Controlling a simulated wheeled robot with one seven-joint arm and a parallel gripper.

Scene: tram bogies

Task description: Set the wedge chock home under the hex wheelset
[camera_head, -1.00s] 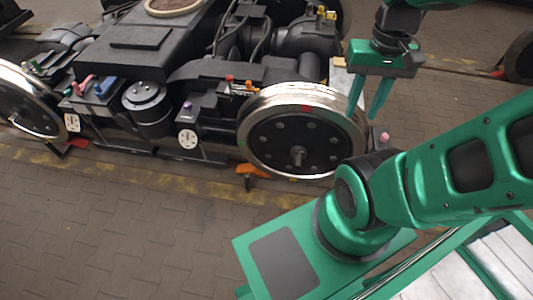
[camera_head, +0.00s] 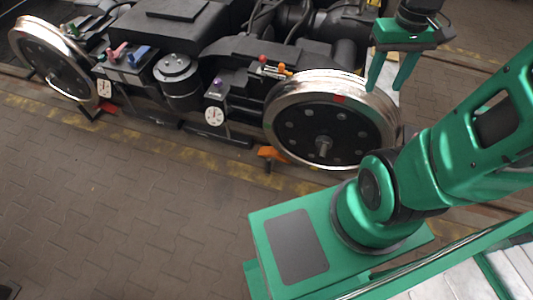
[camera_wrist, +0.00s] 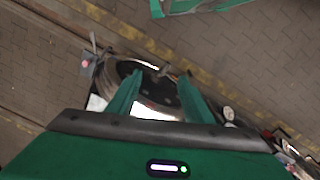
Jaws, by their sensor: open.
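The near wheel (camera_head: 325,120) has a bright steel rim, a dark disc with bolts and a protruding axle end. It also shows in the wrist view (camera_wrist: 150,82). I cannot tell whether this is the hex wheelset. An orange wedge-like piece (camera_head: 270,153) sits low at its left side; I cannot tell whether it is the wedge chock or touches the rim. My gripper (camera_head: 387,84) points down above the wheel's upper right edge, its fingers apart and nothing visible between them. In the wrist view, my gripper (camera_wrist: 160,80) has its fingers spread over the wheel.
A second wheel (camera_head: 55,60) stands far left, with a red piece (camera_head: 108,108) near it. Dials (camera_head: 214,116) and coloured knobs line the dark bogie frame (camera_head: 175,25). Paved floor (camera_head: 130,190) in front is clear. A small post with a pinkish tip (camera_wrist: 88,62) stands beside the wheel.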

